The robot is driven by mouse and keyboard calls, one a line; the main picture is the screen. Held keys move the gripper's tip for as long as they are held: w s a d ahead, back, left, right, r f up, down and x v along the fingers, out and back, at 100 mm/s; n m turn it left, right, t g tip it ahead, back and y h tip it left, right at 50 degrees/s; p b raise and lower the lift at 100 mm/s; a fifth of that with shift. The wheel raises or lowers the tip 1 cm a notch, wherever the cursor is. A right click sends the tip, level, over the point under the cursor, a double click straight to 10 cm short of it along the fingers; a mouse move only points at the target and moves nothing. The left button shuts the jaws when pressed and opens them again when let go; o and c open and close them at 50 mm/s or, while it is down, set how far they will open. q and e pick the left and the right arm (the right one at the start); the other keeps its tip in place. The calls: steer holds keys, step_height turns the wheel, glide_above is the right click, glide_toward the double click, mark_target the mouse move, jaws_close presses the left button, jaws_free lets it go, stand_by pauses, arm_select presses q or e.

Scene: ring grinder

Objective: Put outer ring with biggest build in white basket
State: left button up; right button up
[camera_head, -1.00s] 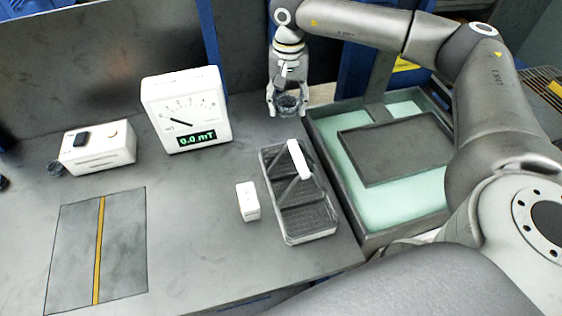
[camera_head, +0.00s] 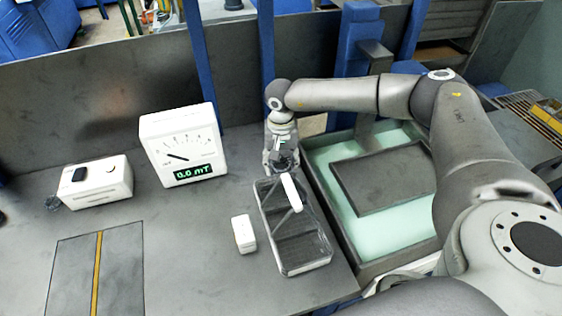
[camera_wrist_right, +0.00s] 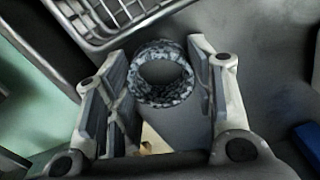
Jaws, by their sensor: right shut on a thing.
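A dark, mottled outer ring (camera_wrist_right: 162,75) sits between the fingers of my right gripper (camera_wrist_right: 160,85) in the right wrist view. The right gripper (camera_head: 283,168) is shut on it, and in the head view it is above the table beside the far end of the basket. Part of the basket also shows at the top of the right wrist view (camera_wrist_right: 108,35). My left gripper is not in view.
A white gauge (camera_head: 178,146) reading 0.0 mT and a white box with a black knob (camera_head: 97,184) stand to the left. A small white block (camera_head: 243,234) is left of the basket. A tray with pale green liquid (camera_head: 350,222) is to the right.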

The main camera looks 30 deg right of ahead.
steer(key=shift+f, duration=0.1)
steer(key=o, duration=0.8)
steer(key=shift+c, duration=0.2)
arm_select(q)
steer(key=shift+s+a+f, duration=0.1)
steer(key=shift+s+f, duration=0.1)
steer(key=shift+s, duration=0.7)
arm_select(e)
steer(key=o, duration=0.4)
